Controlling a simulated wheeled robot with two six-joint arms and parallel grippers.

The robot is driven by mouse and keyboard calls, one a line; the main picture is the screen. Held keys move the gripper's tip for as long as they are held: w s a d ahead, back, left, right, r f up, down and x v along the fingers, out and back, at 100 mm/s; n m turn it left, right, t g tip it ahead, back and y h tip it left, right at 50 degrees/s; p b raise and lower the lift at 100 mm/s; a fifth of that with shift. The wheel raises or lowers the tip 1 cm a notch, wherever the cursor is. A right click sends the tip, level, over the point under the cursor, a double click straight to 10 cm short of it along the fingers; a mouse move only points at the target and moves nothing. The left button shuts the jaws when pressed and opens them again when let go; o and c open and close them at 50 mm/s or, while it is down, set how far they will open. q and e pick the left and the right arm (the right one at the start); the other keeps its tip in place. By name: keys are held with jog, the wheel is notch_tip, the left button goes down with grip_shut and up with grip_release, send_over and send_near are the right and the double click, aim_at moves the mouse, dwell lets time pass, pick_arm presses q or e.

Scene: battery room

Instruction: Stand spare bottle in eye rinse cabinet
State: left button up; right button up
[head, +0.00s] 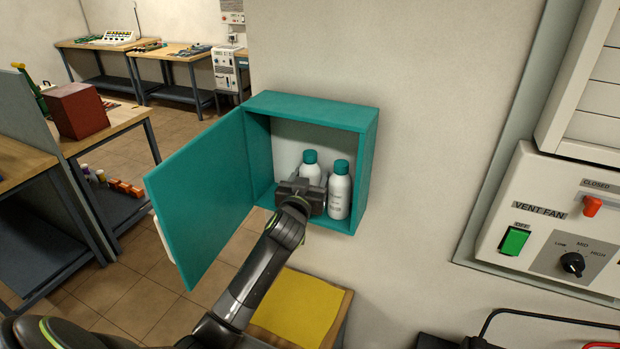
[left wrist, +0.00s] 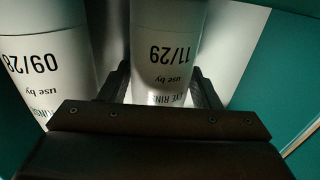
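The eye rinse cabinet (head: 368,150) is a teal wall box, its door (head: 205,190) swung open to the left. Two white bottles with teal caps are inside. The left bottle (head: 311,170) is in my left gripper (head: 302,188); its lower part is hidden behind the gripper. In the left wrist view this bottle (left wrist: 162,45) reads 11/29, upside down, with a finger close against each side. The right bottle (head: 340,190) stands upright on the cabinet floor beside it; it reads 09/28 in the left wrist view (left wrist: 50,60). Whether the held bottle's base touches the floor is hidden. My right gripper is out of view.
A stool or small table with a yellow top (head: 298,308) stands below the cabinet. A vent fan panel (head: 555,215) is on the wall at right. Workbenches (head: 185,50) stand at the back left, and a bench with a red box (head: 77,112) at left.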

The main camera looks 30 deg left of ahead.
pick_arm(q)
jog(key=shift+r, duration=0.2)
jog(key=shift+s+d+f, duration=0.1)
jog(key=shift+s, duration=0.25)
jog(key=b+v, duration=0.3)
jog(key=v, duration=0.8)
jog(key=shift+s, duration=0.15)
